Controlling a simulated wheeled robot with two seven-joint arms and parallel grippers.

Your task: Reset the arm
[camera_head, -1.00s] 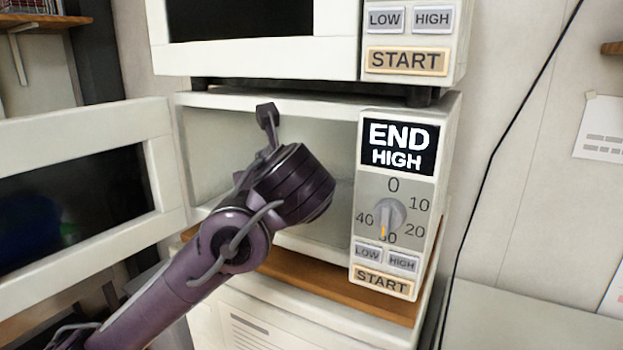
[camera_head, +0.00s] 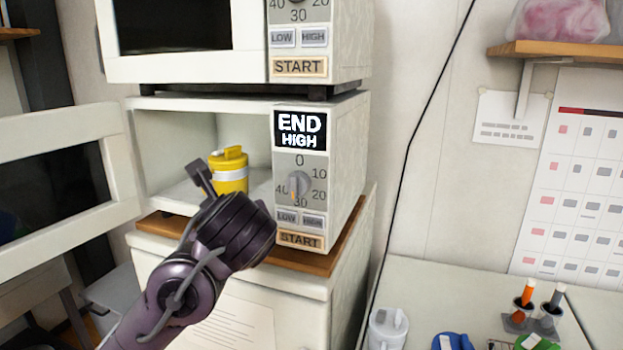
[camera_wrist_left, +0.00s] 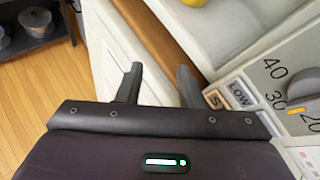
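My left arm comes in from the bottom left of the head view, and its dark gripper (camera_head: 200,178) is in front of the open lower microwave (camera_head: 160,103). In the left wrist view the two fingers of the left gripper (camera_wrist_left: 160,70) are apart with nothing between them. A yellow container with a white band (camera_head: 229,172) stands inside the lower microwave, partly hidden by my gripper. A bit of yellow also shows at the top of the wrist view (camera_wrist_left: 194,2). My right gripper is not in view.
The lower microwave's door (camera_head: 115,172) hangs open at the left. Its panel shows END HIGH, above a dial (camera_head: 299,185). Another microwave (camera_head: 350,40) sits on top. At the right a counter (camera_head: 420,275) holds a white lidded container (camera_head: 387,328) and small items.

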